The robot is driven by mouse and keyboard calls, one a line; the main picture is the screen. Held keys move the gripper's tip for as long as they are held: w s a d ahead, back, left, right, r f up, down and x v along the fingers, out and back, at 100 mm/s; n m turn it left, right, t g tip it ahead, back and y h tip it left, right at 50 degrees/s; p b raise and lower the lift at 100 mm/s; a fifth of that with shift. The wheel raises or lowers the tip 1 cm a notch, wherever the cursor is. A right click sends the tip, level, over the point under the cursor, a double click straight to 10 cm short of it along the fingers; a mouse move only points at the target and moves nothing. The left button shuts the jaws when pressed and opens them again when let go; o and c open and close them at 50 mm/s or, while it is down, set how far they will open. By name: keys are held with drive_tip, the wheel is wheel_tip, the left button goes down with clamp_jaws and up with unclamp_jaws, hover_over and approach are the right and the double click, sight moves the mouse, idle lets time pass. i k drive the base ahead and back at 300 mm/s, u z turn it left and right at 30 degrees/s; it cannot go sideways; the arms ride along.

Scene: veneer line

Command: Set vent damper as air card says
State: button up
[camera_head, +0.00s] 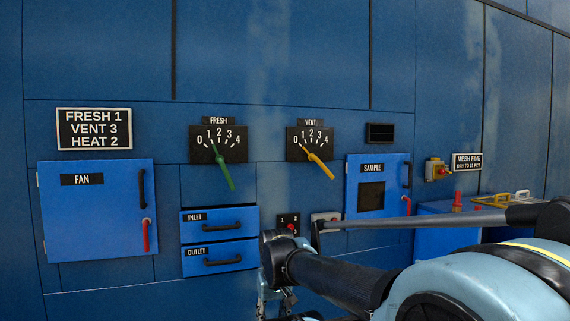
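The air card (94,129) on the upper left of the blue wall reads FRESH 1, VENT 3, HEAT 2. The vent damper is a black plate (296,154) labelled VENT, with a scale from 0 to 4 and a yellow lever (319,165). The lever's long handle slants down to the right. Its upper end lies below the low numbers; the exact setting is too small to tell. My gripper (275,304) is at the bottom centre, below and left of the vent damper and apart from it. It is partly cut off, and its fingers are unclear.
A FRESH dial (203,156) with a green lever (225,172) is left of the vent. Below are INLET (240,215) and OUTLET (242,247) drawers and a numbered switch panel (283,220). FAN (90,225) and SAMPLE (391,199) doors flank them. My arm fills the lower right.

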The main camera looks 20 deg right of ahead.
sight(312, 157)
drive_tip(key=k, duration=1.2)
drive_tip(key=z, duration=0.7)
drive_tip(key=i, duration=1.5)
drive_tip(key=z, duration=0.35)
